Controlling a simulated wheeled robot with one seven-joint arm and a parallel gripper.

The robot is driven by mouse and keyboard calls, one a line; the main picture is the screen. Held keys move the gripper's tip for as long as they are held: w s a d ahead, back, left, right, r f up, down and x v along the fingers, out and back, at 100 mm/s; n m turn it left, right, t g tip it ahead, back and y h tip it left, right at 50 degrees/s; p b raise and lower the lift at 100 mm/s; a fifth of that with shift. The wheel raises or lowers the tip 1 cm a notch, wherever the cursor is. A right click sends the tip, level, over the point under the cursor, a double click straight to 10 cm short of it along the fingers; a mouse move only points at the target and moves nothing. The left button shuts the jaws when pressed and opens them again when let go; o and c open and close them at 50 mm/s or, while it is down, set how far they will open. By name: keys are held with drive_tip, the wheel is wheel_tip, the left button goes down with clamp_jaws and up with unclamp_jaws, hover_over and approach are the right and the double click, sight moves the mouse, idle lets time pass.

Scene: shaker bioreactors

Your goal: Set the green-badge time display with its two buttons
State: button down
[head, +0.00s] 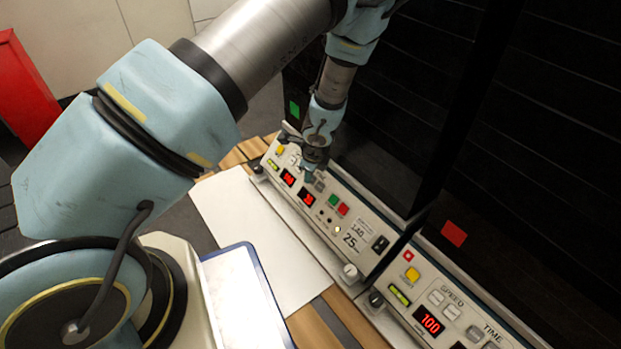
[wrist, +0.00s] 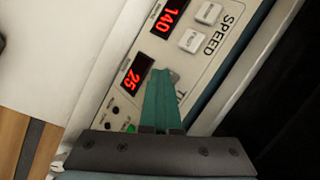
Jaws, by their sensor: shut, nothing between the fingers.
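The green badge (head: 295,109) is on the dark front of the far shaker in the head view. Below it is that unit's control panel (head: 350,238). Its time display (head: 307,197) glows red; in the wrist view the time display (wrist: 131,77) reads 25. The speed display (wrist: 170,17) beside it reads 140. My gripper (wrist: 163,75) is shut and empty, its teal fingertips over the panel just beside the time display. The fingers hide most of the TIME label and the time buttons. I cannot tell whether the tips touch a button. In the head view my gripper (head: 307,174) is at the panel.
A second shaker with a red badge (head: 454,234) stands nearer, its speed display (head: 429,320) showing 100. Two speed buttons (wrist: 190,41) lie beside the speed display. A pale board (head: 255,235) lies in front of the panel. Dark shaker fronts rise behind the panels.

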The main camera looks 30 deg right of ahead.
drive_tip(key=shift+s+a+r, duration=0.15)
drive_tip(key=shift+a+r, duration=0.4)
drive_tip(key=shift+a, duration=0.05)
idle(0.3)
drive_tip(key=a+r, duration=0.1)
drive_tip(key=a+r+b, duration=0.1)
drive_tip(key=a+r, duration=0.1)
drive_tip(key=shift+s+a+r, duration=0.15)
drive_tip(key=shift+s+a, duration=0.15)
drive_tip(key=shift+s, duration=0.05)
idle(0.7)
